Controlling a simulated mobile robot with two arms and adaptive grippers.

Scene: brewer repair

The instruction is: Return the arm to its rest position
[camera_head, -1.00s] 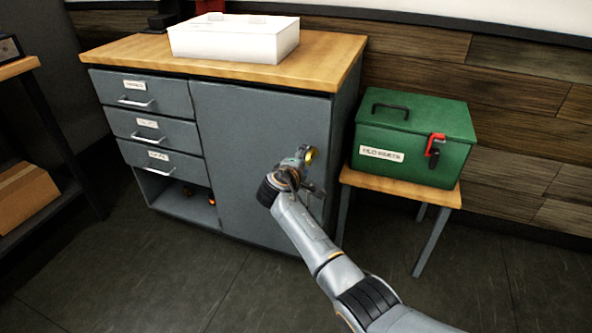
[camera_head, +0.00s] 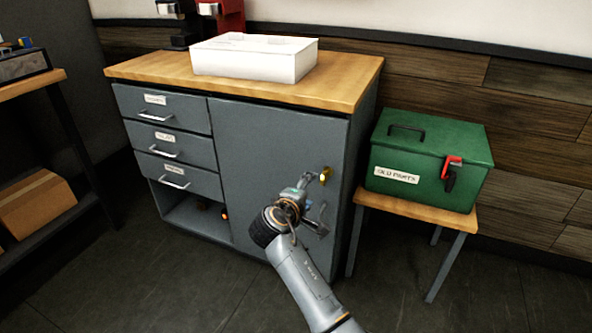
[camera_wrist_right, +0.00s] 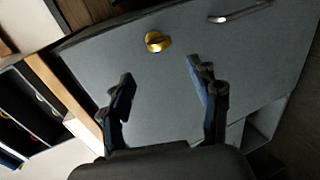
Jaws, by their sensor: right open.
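My right arm comes in from the bottom of the head view. Its gripper (camera_head: 312,202) is in front of the grey cabinet door (camera_head: 270,150). In the right wrist view the two fingers of this gripper (camera_wrist_right: 160,88) are spread apart with nothing between them. A yellow knob (camera_head: 325,175) on the door is just beyond the gripper, near the door's right edge. In the wrist view the knob (camera_wrist_right: 157,41) is ahead of the fingertips and apart from them. My left gripper is not in view.
A white box (camera_head: 252,62) stands on the cabinet's wooden top (camera_head: 340,88). A green "OLD PARTS" case (camera_head: 420,150) sits on a small table (camera_head: 400,205) at the right. A shelf with a cardboard box (camera_head: 38,203) is at the left. The floor in front is clear.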

